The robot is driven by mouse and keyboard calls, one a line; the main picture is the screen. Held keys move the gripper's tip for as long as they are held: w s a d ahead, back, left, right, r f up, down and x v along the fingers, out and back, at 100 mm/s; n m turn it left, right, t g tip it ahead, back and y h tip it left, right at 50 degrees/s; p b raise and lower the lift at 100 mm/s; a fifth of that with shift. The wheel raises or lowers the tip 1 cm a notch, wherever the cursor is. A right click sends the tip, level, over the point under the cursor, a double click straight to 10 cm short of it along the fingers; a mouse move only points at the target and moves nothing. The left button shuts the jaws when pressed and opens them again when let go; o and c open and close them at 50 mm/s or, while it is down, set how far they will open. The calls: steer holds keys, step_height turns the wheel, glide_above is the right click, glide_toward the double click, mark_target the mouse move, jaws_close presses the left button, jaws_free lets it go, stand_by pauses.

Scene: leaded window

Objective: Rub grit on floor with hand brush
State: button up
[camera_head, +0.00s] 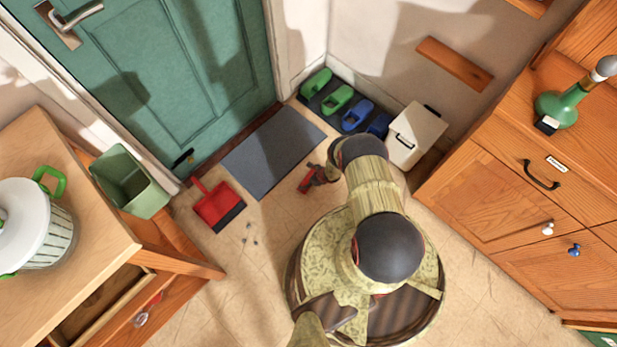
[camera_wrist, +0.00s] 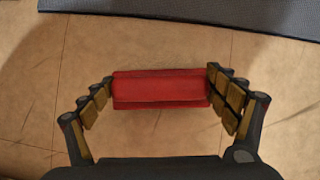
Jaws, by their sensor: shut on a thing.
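My gripper (camera_wrist: 161,84) is shut on the red hand brush (camera_wrist: 160,97), with one finger pressed at each end of its red body. Several small grey bits of grit (camera_head: 248,239) lie on the floor, to the lower left of my gripper, just below the dustpan.
A red dustpan (camera_head: 212,203) lies left of the grey doormat (camera_head: 272,150). A green bin (camera_head: 130,181) stands beside the left table. Green and blue shoes sit on a dark tray (camera_head: 343,108), near a white box (camera_head: 415,136). Cabinets (camera_head: 500,200) bound the right.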

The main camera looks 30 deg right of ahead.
steer(key=shift+w+d+r+b, duration=0.1)
steer(key=shift+w+d+b, duration=0.2)
steer(key=shift+d+b, duration=0.25)
steer(key=shift+w+d+f+b, duration=0.1)
steer(key=shift+w+d+b, duration=0.25)
steer(key=shift+d, duration=0.45)
steer(key=shift+w+d+r+b, duration=0.1)
steer(key=shift+w+d+b, duration=0.1)
steer(key=shift+d+b, duration=0.4)
steer(key=shift+w+d+b, duration=0.2)
steer(key=shift+d+b, duration=0.05)
steer(key=shift+d, duration=0.25)
steer(key=shift+w+d+b, duration=0.15)
steer(key=shift+d+b, duration=0.05)
steer(key=shift+d, duration=0.25)
steer(key=shift+w+d, duration=0.3)
steer(key=shift+d, duration=0.5)
steer(key=shift+r+p, duration=2.6)
steer(key=shift+r, duration=0.35)
steer(key=shift+r+p, duration=1.2)
steer(key=shift+r, duration=0.3)
